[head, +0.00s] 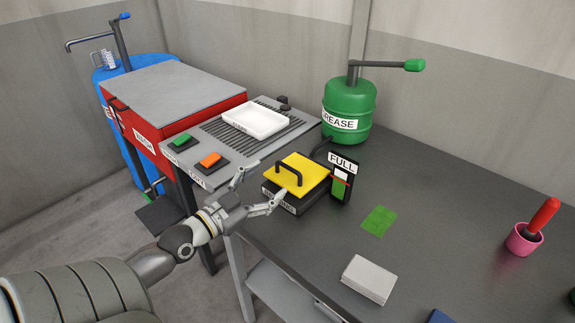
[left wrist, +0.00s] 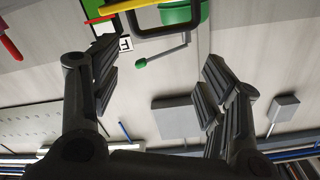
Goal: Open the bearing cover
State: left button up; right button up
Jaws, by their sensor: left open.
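The bearing box (head: 312,202) is a dark box at the bench's left edge, labelled on its front. Its yellow cover (head: 312,166) lies flat and closed on top, with a black arched handle (head: 290,169). My left gripper (head: 264,185) is open and empty at the box's left front, its fingers spread just short of the handle. In the left wrist view the open left gripper (left wrist: 160,88) has the black handle (left wrist: 165,33) ahead, at the top edge between the fingers, with a sliver of yellow cover above. My right gripper is out of view.
A gauge marked FULL (head: 341,176) stands right of the box. Behind are a green grease tank (head: 348,103) with a lever and a white tray (head: 255,119) on a grated stand.

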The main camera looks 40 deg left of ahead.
aim_at(286, 168)
pick_arm(q)
jog(key=o, duration=0.3)
jog(key=n, duration=0.2)
jog(key=s+n, duration=0.1)
jog(key=shift+a+f+n, duration=0.4)
jog(key=shift+o, duration=0.2)
jog(key=shift+n+y, duration=0.4)
jog(key=shift+n, duration=0.2)
jog(key=w+p, duration=0.1)
jog(key=w, duration=0.2)
jog(key=w+p, duration=0.1)
jog(key=w, duration=0.2)
jog(key=w+p, duration=0.2)
jog(key=w, duration=0.1)
jog(key=shift+d, duration=0.25)
jog(key=shift+w+d+f, duration=0.1)
jog(key=shift+w, duration=0.7)
jog(key=c, duration=1.3)
jog(key=shift+c, duration=0.8)
